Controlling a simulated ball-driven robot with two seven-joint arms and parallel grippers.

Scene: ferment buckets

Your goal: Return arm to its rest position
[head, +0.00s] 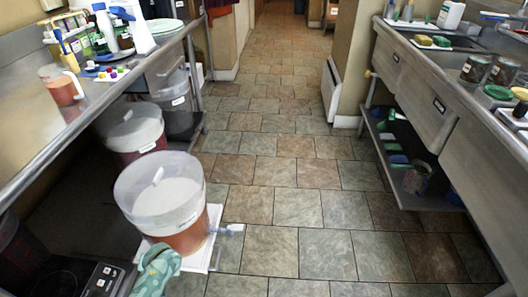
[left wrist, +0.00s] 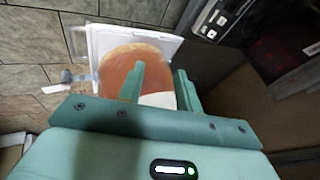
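My left gripper (head: 159,260) is at the bottom left of the head view, in front of a fermenting bucket (head: 180,240) with orange liquid and a clear upper part. In the left wrist view my left gripper (left wrist: 160,70) has its two green fingers apart, with nothing visible between them. The bucket's orange side (left wrist: 122,68) shows behind the fingers; I cannot tell whether they touch it. The bucket stands on a white board (head: 217,262), also in the left wrist view (left wrist: 92,45). My right gripper is in neither view.
A second bucket (head: 132,132) stands behind, under the left steel counter (head: 30,125). A tap (head: 232,229) sticks out on the bucket's right. A black panel with buttons (head: 100,281) lies at the lower left. Steel sinks (head: 420,95) line the right. The tiled aisle (head: 300,205) is clear.

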